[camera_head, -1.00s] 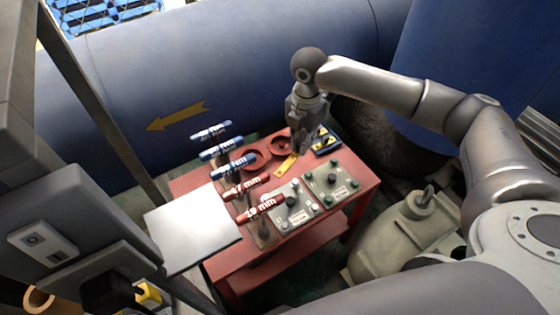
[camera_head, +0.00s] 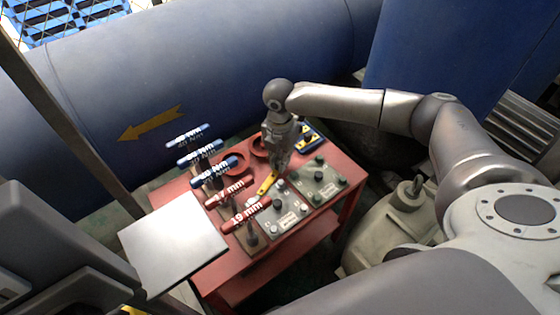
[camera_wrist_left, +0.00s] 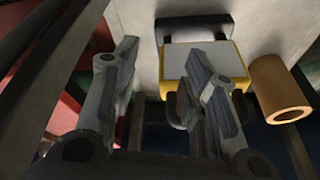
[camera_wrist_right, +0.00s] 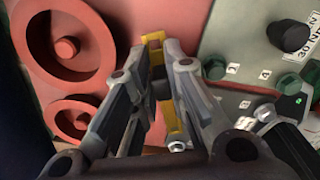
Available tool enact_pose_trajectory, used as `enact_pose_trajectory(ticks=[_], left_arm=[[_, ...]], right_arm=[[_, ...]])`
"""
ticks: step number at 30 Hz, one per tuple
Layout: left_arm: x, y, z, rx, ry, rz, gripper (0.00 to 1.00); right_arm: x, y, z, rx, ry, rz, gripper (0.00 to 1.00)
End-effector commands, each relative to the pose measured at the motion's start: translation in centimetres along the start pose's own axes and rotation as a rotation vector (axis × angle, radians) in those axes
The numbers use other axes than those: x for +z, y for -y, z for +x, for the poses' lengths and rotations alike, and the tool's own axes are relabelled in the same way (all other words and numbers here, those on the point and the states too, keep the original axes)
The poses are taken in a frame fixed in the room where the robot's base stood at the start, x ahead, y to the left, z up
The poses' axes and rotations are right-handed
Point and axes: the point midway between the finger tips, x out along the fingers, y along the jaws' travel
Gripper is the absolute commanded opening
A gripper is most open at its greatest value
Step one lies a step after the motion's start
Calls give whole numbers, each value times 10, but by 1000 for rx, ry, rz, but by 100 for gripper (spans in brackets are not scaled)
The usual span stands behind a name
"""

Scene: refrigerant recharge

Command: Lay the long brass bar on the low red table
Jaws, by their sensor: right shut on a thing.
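The yellow brass bar shows as a short strip (camera_head: 267,183) over the low red table (camera_head: 329,229) in the head view. My right gripper (camera_head: 277,168) points down over the table and is shut on the bar. In the right wrist view the bar (camera_wrist_right: 153,40) runs between the fingers (camera_wrist_right: 157,62), with its middle partly hidden by a dark block. I cannot tell whether the bar touches the table. My left gripper (camera_wrist_left: 172,75) is open and empty in the left wrist view; it is out of the head view.
Red rings (camera_wrist_right: 67,46), grey boxes with knobs (camera_head: 320,181) and upright tools with red and blue labelled handles (camera_head: 240,212) crowd the tabletop. A grey panel (camera_head: 172,243) is at left. A blue tank (camera_head: 200,70) lies behind. A brass-coloured tube (camera_wrist_left: 279,88) is near my left gripper.

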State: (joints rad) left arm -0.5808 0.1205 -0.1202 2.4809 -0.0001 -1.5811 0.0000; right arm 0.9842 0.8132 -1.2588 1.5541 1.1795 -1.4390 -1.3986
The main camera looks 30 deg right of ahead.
Motion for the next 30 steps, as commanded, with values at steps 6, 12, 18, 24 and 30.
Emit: enact_pose_trajectory(ticks=[6,12,18,24,30], left_arm=[[0,0,0,0,-1,0,40],[-1,0,-1,0,-1,0,40],[-1,0,-1,0,-1,0,40],[-1,0,-1,0,-1,0,40],[-1,0,-3,0,1,0,40]], right_arm=[[0,-1,1,3,1,0,0],[0,-1,5,1,1,0,15],[0,-1,5,2,1,0,35],[0,-1,5,2,1,0,35],[0,-1,-9,3,1,0,35]])
